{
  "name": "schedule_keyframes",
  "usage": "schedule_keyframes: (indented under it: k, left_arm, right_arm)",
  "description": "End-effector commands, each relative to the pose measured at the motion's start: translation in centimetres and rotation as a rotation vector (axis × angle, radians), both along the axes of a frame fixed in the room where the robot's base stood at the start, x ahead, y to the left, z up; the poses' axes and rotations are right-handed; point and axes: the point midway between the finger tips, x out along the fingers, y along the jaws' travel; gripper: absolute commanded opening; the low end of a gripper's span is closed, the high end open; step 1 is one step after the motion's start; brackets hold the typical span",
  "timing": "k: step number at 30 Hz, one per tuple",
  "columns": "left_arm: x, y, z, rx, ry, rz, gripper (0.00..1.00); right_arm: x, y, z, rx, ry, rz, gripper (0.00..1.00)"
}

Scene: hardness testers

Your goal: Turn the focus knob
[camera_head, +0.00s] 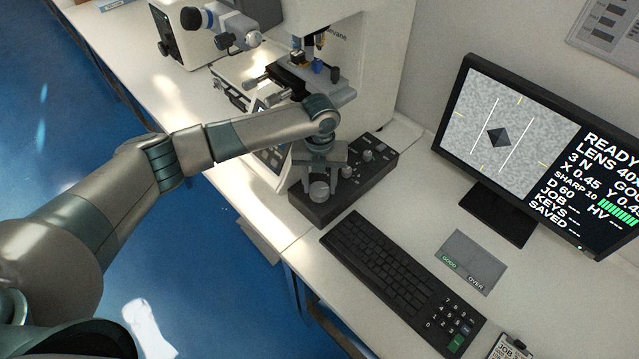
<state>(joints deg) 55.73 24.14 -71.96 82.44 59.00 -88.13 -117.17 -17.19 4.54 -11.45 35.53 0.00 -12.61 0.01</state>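A black control box (375,168) lies on the bench in front of the hardness tester. A large grey round knob (319,191) stands at its near end, and smaller knobs (367,156) sit farther back on it. No label shows which is the focus knob. My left gripper (320,176) points down over the near part of the box, right at the large knob. Its fingers overlap the knob area in this view, so I cannot tell whether they touch or grip it. My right gripper is not in view.
The hardness tester (372,70) with its stage stands behind my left wrist. A keyboard (385,270) and a grey GOOD/OVER mat (470,262) lie to the right. A monitor (540,150) shows a dark diamond indent and "SHARP 10". Another instrument (185,40) stands at the back left.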

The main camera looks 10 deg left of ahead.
Motion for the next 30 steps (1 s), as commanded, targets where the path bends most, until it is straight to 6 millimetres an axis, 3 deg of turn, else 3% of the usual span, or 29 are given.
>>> schedule_keyframes:
  k: [20,30]
  left_arm:
    - [-0.1,0.0,0.0,0.001,0.002,0.013,0.60]
    - [-0.1,0.1,0.1,0.002,0.001,0.183,0.60]
  right_arm:
    - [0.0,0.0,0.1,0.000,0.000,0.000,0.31]
    - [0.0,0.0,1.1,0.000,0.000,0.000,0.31]
